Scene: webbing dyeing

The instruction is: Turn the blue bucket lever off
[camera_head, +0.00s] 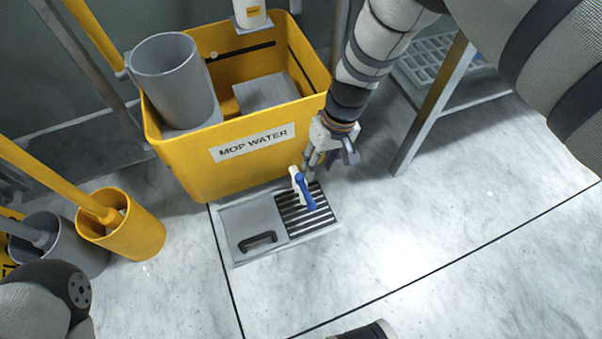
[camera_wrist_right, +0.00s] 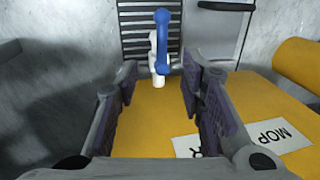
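The blue lever (camera_head: 304,191) sits on a small white valve (camera_head: 296,174) at the front of the yellow bucket (camera_head: 190,180) labelled MOP WATER, above a slatted floor drain. In the right wrist view the blue lever (camera_wrist_right: 162,42) stands ahead of the fingertips, roughly centred between them, with the white valve (camera_wrist_right: 155,62) below it. My right gripper (camera_head: 314,166) is just right of the valve in the head view. In its wrist view the right gripper (camera_wrist_right: 162,84) has its fingers apart with nothing between them. No left gripper shows; part of my left arm is at lower left.
The grey drain tray (camera_head: 245,216) with a black handle (camera_head: 257,242) lies below. A grey cylinder (camera_head: 172,78) stands in the bucket. A yellow bin (camera_head: 135,236) is at left, a metal-legged rack (camera_head: 430,105) at right.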

